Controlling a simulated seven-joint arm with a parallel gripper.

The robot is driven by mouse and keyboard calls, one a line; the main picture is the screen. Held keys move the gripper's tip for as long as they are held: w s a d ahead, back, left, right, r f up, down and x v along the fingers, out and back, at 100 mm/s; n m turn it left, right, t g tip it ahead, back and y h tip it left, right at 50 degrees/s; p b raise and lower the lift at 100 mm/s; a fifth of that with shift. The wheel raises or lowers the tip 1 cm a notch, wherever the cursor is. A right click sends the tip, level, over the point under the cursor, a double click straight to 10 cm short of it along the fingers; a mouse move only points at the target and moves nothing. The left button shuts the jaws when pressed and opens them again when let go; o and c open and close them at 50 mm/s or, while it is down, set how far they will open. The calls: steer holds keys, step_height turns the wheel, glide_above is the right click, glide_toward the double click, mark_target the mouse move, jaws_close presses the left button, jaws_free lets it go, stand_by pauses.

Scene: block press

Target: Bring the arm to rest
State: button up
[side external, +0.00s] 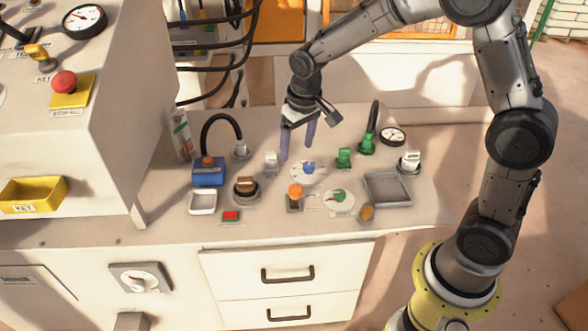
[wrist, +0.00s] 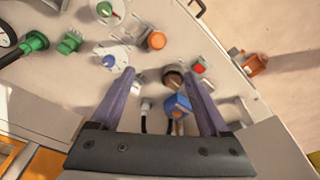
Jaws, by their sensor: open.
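My gripper (side external: 298,141) hangs over the back of the worktop in the side view, with its two purple-grey fingers spread and nothing between them. In the wrist view my gripper (wrist: 163,84) is open over the bench, its fingers reaching forward on both sides. A blue knob (side external: 308,168) on a white round plate stands just in front of the fingers in the side view. A blue box (side external: 208,171) with an orange top stands to the left; in the wrist view the blue box (wrist: 178,105) shows between the fingers, below them.
Green connectors (side external: 344,158), an orange knob (side external: 295,191), a brown block (side external: 246,186), a grey tray (side external: 387,189) and a white tray (side external: 203,202) crowd the worktop (side external: 285,229). A tall white cabinet (side external: 130,120) rises at left. Black cables hang behind. The air above the worktop's right is clear.

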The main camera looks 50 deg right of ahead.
steer(key=s+r+t, duration=0.4)
steer(key=s+r, duration=0.8)
steer(key=r, duration=0.2)
steer(key=s+a+f+n, duration=0.1)
steer(key=s+f+n, duration=0.1)
steer(key=s, duration=1.1)
steer(key=shift+s+a+f+y, duration=0.25)
steer(key=shift+s+f+y, duration=0.15)
steer(key=shift+f, duration=0.15)
